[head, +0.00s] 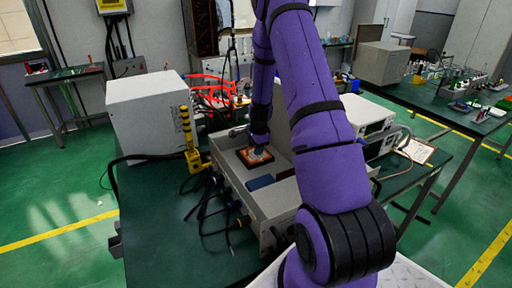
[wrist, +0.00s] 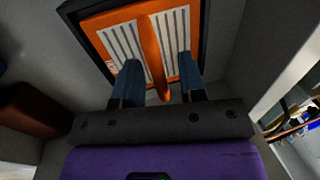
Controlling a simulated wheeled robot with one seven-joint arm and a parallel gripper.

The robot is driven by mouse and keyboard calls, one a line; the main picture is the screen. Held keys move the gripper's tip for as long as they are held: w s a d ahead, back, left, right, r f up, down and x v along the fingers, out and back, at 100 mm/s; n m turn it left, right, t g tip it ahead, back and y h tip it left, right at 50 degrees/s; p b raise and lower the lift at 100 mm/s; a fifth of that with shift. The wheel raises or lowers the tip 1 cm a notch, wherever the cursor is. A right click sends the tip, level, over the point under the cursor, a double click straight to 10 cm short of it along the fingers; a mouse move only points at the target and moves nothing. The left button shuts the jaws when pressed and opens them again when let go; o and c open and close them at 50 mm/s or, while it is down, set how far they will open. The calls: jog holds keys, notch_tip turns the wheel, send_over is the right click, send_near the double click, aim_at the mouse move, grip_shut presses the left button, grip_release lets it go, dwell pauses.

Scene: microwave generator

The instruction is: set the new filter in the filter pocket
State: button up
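The filter is an orange frame with white pleated panels and an orange middle rib (wrist: 152,50). In the head view the filter (head: 252,160) lies in the grey open-topped housing (head: 233,172), partly hidden by my gripper. A black frame (wrist: 206,30), apparently the filter pocket's rim, surrounds it; I cannot tell how deep the filter sits. My gripper (wrist: 158,72) is over the filter, its two blue fingers on either side of the rib with visible gaps. It is open. In the head view my gripper (head: 259,138) is small and mostly covered by the arm.
A dark blue block (head: 261,182) lies beside the filter inside the housing. A white box (head: 147,112) and a yellow stacked post (head: 190,145) stand to the left, with black cables (head: 205,190) near them. The green tabletop (head: 165,235) is clear at front left.

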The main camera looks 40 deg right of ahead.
aim_at(259, 156)
jog(key=shift+r, duration=0.1)
notch_tip(259, 156, up, 12)
jog(key=s, duration=0.2)
jog(key=s+a+r+n+t+y, duration=0.1)
jog(key=s+a+r+n, duration=0.35)
jog(key=a+r, duration=0.45)
jog(key=s+a+r+n+t, duration=0.1)
jog(key=s+a+r+n, duration=0.3)
jog(key=a+r, duration=0.55)
jog(key=s+a+r+n, duration=0.2)
jog(key=s+a+n, duration=0.1)
jog(key=s, duration=0.3)
jog(key=s+a+r+n, duration=0.3)
jog(key=s+n, duration=0.2)
jog(key=s, duration=0.2)
jog(key=s+a+r+n+t, duration=0.1)
jog(key=s+a+r+n, duration=0.1)
jog(key=s+a+n, duration=0.2)
jog(key=s, duration=0.2)
jog(key=shift+s+r, duration=0.25)
jog(key=shift+s, duration=0.15)
jog(key=shift+a+n, duration=0.1)
jog(key=shift+n, duration=0.15)
